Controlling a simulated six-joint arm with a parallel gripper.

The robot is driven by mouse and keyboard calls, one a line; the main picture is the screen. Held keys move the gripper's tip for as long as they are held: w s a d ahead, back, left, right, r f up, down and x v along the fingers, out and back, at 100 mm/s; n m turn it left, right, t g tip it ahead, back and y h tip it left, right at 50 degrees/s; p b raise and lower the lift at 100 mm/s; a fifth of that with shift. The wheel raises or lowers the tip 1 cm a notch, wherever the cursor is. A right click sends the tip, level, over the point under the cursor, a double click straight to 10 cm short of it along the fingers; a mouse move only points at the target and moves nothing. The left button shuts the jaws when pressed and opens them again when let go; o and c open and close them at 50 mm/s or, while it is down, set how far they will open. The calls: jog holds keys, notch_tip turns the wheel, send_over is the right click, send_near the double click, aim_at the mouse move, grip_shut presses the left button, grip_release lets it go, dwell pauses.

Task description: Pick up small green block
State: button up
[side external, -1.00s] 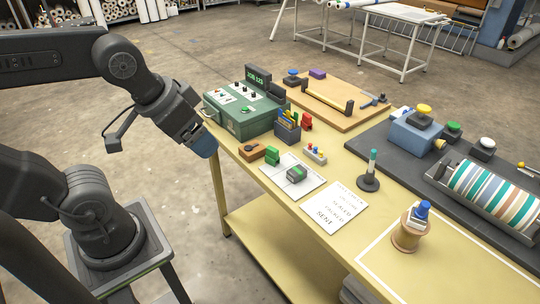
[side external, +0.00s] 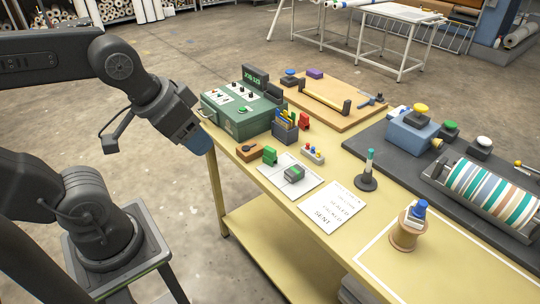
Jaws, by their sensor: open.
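A small upright green block (side external: 270,155) stands on the yellow table, at the left end of a white sheet (side external: 275,174). A grey block with a green top (side external: 294,174) lies on that sheet. My gripper (side external: 200,144), with a blue end, hangs at the table's left edge, to the left of the green block and clear of it. It is open and I see nothing in it; its fingertips are hard to make out.
A green control box (side external: 238,122) stands beside my gripper. A stamp stand (side external: 367,180) and a printed sheet (side external: 333,207) are farther right.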

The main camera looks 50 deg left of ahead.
jog(key=w+a+m+g, duration=0.25)
jog(key=w+m, duration=0.25)
jog(key=w, duration=0.4)
jog(key=m+g, duration=0.3)
jog(key=m, duration=0.7)
send_over(270, 148)
notch_tip(270, 148, down, 13)
jog(key=shift+m, duration=0.3)
jog(key=f, duration=0.7)
jog(key=shift+w+a+f, duration=0.15)
jog(key=shift+w+f, duration=0.1)
jog(key=shift+w, duration=0.05)
jog(key=shift+s+d+f, duration=0.15)
jog(key=shift+s+f, duration=0.05)
jog(key=shift+f, duration=1.4)
jog(key=shift+s+d+f, duration=0.1)
jog(key=shift+s+f, duration=0.05)
jog(key=shift+f, duration=1.4)
jog(key=c, duration=1)
jog(key=shift+r, duration=0.1)
